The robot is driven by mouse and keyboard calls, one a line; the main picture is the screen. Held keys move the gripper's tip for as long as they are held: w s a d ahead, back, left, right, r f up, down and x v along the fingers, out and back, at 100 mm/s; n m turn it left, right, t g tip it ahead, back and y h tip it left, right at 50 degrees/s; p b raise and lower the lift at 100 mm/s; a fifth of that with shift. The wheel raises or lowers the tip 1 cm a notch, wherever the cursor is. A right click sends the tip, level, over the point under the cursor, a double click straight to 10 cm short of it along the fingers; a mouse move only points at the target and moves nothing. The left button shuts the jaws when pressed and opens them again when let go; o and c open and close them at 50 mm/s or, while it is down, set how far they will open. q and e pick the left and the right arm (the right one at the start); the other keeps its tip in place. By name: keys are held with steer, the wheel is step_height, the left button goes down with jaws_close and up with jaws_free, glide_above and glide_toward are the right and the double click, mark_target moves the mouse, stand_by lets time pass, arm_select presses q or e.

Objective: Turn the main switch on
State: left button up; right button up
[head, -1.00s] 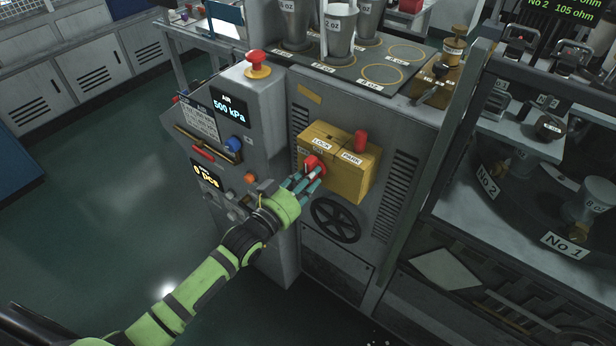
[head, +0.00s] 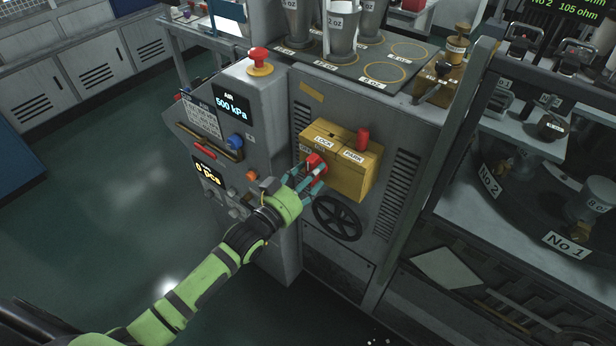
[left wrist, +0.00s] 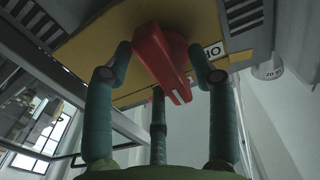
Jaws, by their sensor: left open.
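The main switch is a red rotary handle (head: 316,162) on the front of a yellow box (head: 352,180) on the grey machine. My left gripper (head: 307,180) is at the handle with its teal fingers open around it. In the left wrist view the red handle (left wrist: 164,60) stands between the spread fingers of the left gripper (left wrist: 160,75), one finger on each side and one below. I cannot tell whether any finger touches it. A white label (left wrist: 214,50) beside the handle is partly hidden. My right gripper is not in view.
A red padlock-like piece (head: 362,139) sits at the box's top, near the LOCK and PARK labels. A black handwheel (head: 337,218) is just below the box. A control panel with a red mushroom button (head: 259,61) stands left. Floor at the left is clear.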

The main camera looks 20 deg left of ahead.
arm_select(q)
steer(key=v, duration=1.2)
steer(key=s+a+f+n+g+y+b, duration=0.1)
steer(key=s+a+f+g+y, duration=0.15)
steer(key=f, duration=0.85)
steer(key=s+a+f+g+y+b, duration=0.1)
steer(key=s+f+g, duration=0.15)
steer(key=f, duration=0.85)
steer(key=s+a+f+n+g+y+b, duration=0.15)
steer(key=s+f, duration=0.25)
steer(key=f, duration=0.7)
steer(key=s+d+f+g+b, duration=0.1)
steer(key=s+f+g, duration=0.3)
steer(key=s+f, duration=0.5)
steer(key=s+d+f+g+y, duration=0.1)
steer(key=s+f+g, duration=0.4)
steer(key=s+f, duration=0.5)
steer(key=s, duration=0.8)
steer(key=shift+s+d+f+m+b, duration=0.15)
steer(key=shift+s+d+m+b, duration=0.05)
steer(key=shift+s+m+b, duration=0.15)
steer(key=shift+g, duration=0.25)
